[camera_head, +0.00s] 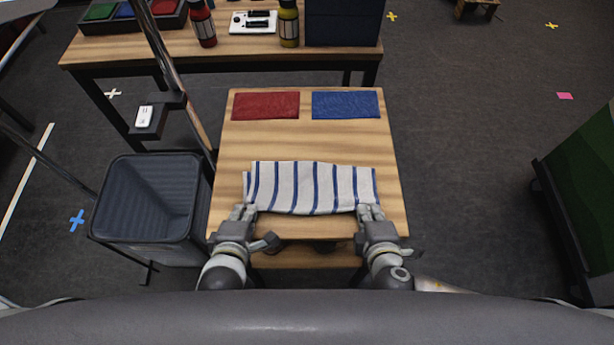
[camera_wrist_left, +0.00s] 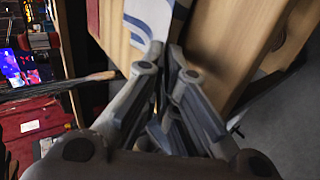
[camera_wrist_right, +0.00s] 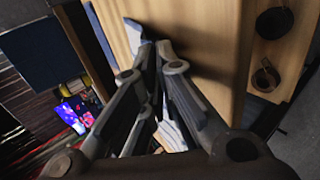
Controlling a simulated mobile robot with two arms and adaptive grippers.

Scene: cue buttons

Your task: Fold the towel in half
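The towel (camera_head: 312,188), white with blue stripes, lies across the near half of the small wooden table (camera_head: 310,142). At its left side an edge shows slightly offset, like a second layer. My left gripper (camera_head: 243,211) is at its near left corner, and my right gripper (camera_head: 369,211) is at its near right corner. In the left wrist view the fingers (camera_wrist_left: 165,52) are nearly together with towel (camera_wrist_left: 150,18) at their tips. In the right wrist view the fingers (camera_wrist_right: 157,52) are also nearly together, with white cloth at the tips and between them. The pinched edges are mostly hidden.
A red mat (camera_head: 265,105) and a blue mat (camera_head: 346,104) lie at the table's far side. A grey bin (camera_head: 150,198) stands to the left. A longer table (camera_head: 130,48) with bottles and a tray stands behind. Bare wood separates towel and mats.

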